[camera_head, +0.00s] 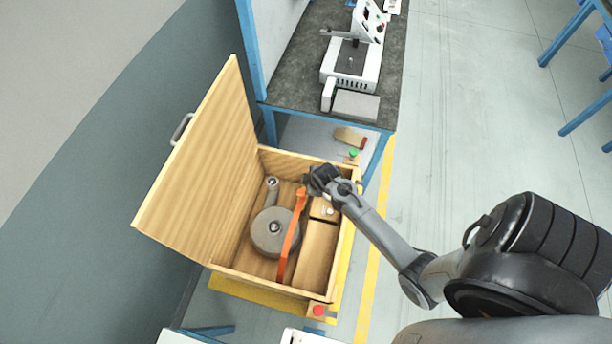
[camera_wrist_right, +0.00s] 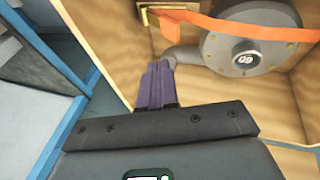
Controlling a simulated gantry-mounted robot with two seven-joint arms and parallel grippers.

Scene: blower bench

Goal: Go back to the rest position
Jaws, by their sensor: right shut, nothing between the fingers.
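My right gripper (camera_head: 309,182) reaches from the right to the far right part of an open wooden box (camera_head: 223,252) in the head view. In the right wrist view its purple fingers (camera_wrist_right: 160,86) are together with nothing between them, in front of the box's inner wall. A grey round blower (camera_head: 273,232) with a pipe lies in the box; it also shows in the right wrist view (camera_wrist_right: 245,42). An orange strap (camera_head: 292,238) runs across the box beside the blower, and passes close to the gripper. My left gripper is not in view.
The box's hinged lid (camera_head: 205,165) stands open on the left. A red button (camera_head: 319,310) and a green button (camera_head: 353,152) sit at the box's right corners. Behind is a dark-topped bench (camera_head: 305,65) with a white device (camera_head: 352,62).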

